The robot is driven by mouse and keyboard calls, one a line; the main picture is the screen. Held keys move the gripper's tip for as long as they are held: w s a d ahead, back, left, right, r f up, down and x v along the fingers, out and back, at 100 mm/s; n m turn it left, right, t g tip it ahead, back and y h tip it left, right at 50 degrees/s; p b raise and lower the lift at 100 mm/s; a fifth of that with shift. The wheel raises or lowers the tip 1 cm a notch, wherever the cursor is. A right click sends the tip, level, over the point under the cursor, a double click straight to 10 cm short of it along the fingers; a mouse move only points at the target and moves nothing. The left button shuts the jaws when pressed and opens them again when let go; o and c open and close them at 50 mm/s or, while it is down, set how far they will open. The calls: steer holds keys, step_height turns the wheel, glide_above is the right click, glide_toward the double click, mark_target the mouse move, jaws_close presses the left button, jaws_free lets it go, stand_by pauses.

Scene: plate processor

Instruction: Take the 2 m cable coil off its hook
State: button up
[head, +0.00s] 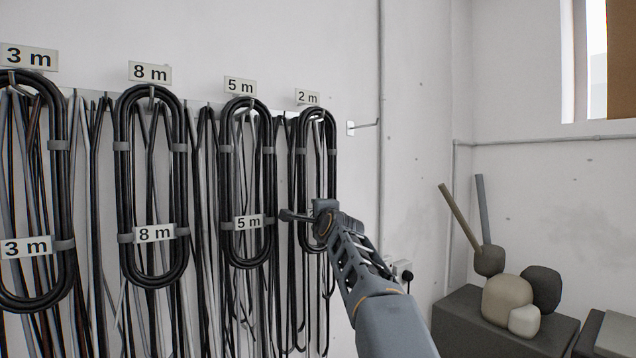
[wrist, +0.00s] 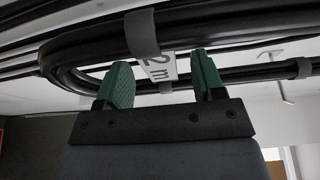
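The 2 m coil (head: 332,165) is a black oval loop, hanging rightmost in the row below a "2 m" sign (head: 307,97). My gripper (head: 287,215) is at its lower part in the head view and hides part of it. In the wrist view, the coil (wrist: 85,48) runs across the top with grey straps and a white "2 m" tag (wrist: 158,66). My gripper (wrist: 160,75) shows two green fingers apart, with the tag seen between them. The fingers are close to the coil; I cannot tell whether they touch it. The coil's hook is hard to make out.
The 5 m coil (head: 271,190), 8 m coil (head: 122,180) and 3 m coil (head: 63,190) hang to the left among loose cables. An empty wall hook (head: 363,126) sticks out on the right. A dark box (head: 470,320) with rounded objects stands lower right.

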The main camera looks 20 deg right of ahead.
jaws_close()
steer(key=shift+r, duration=0.1)
stand_by(0.4)
